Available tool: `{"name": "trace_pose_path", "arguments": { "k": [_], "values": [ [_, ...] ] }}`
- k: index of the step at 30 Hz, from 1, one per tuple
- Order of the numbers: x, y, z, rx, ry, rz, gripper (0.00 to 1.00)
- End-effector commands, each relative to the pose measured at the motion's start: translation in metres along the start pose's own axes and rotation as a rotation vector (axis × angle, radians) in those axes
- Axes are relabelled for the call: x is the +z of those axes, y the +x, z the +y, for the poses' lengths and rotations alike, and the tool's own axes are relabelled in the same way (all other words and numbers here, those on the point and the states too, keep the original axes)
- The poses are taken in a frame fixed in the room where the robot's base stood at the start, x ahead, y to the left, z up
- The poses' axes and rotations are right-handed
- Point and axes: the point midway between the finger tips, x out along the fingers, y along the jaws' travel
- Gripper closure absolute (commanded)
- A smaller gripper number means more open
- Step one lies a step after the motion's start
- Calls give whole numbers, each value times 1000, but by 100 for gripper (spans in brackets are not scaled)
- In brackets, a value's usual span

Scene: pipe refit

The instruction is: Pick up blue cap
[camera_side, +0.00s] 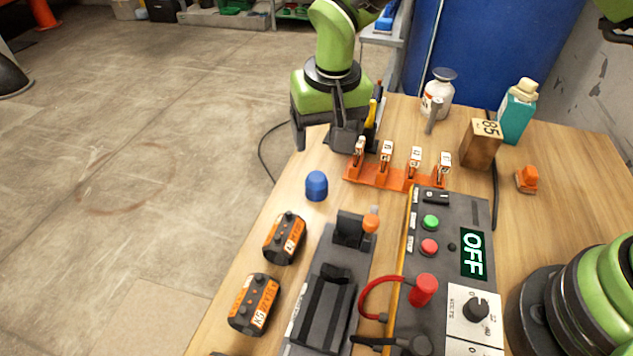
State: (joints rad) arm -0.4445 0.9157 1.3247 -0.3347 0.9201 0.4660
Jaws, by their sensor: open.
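The blue cap (316,187) is a short blue cylinder standing upright on the wooden table near its left edge. Nothing touches it.
An orange rack (392,178) with several labelled clips lies right of the cap. Two orange-black batteries (285,238) lie in front of it. A control panel (450,265) reading OFF, a wooden block (481,143), a teal bottle (517,112) and an orange piece (527,180) occupy the right.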

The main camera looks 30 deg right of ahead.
Motion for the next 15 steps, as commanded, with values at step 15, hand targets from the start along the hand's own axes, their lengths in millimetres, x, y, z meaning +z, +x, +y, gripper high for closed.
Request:
{"name": "trace_pose_path", "arguments": {
  "k": [15],
  "values": [
    [4,66,-6,16,-9,-10,26]
  ]
}}
